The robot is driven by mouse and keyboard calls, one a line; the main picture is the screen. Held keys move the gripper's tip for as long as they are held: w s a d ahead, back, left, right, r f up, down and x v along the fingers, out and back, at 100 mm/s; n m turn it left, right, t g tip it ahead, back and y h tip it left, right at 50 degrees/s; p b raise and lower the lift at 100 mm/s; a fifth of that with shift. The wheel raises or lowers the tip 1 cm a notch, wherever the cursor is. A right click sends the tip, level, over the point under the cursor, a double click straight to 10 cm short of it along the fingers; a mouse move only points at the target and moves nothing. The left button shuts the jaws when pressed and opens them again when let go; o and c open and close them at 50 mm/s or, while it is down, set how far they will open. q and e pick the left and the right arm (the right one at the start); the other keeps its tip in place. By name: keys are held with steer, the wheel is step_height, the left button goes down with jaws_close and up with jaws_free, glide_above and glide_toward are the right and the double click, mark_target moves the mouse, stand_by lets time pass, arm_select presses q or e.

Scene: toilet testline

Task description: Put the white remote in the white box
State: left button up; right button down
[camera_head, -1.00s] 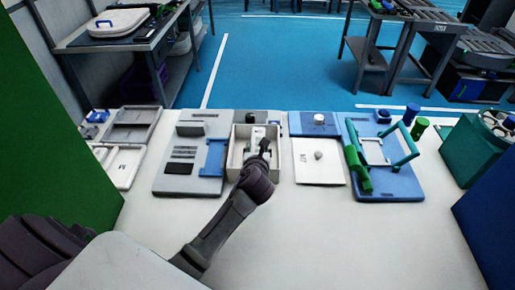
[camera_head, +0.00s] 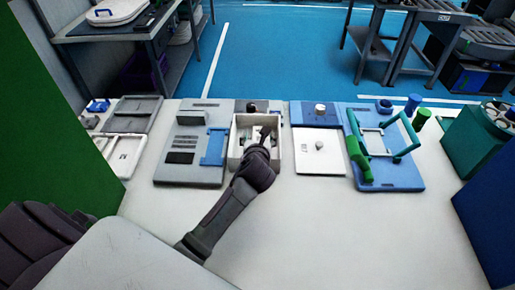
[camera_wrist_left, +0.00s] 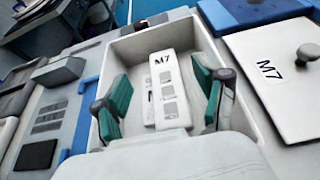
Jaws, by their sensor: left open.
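The white box (camera_head: 275,158) stands open on the table, in the middle of the head view. It also fills the middle of the left wrist view (camera_wrist_left: 235,112). The white remote (camera_wrist_left: 168,95), marked M7 with grey buttons, lies inside the box, its marked end toward the far wall. My left gripper (camera_head: 264,133) reaches over the box from the near side. In the left wrist view its green-padded fingers (camera_wrist_left: 160,84) are spread open, one on each side of the remote, with gaps visible. The remote is mostly hidden in the head view. My right gripper is not in view.
A white lid (camera_head: 318,152) with a knob, marked M7, lies right of the box. A grey board (camera_head: 188,170) with a blue part is on the left. A blue board (camera_head: 398,178) with green handles is farther right. The table front is clear.

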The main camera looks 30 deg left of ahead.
arm_select(q)
steer(key=v, duration=1.2)
stand_by(0.3)
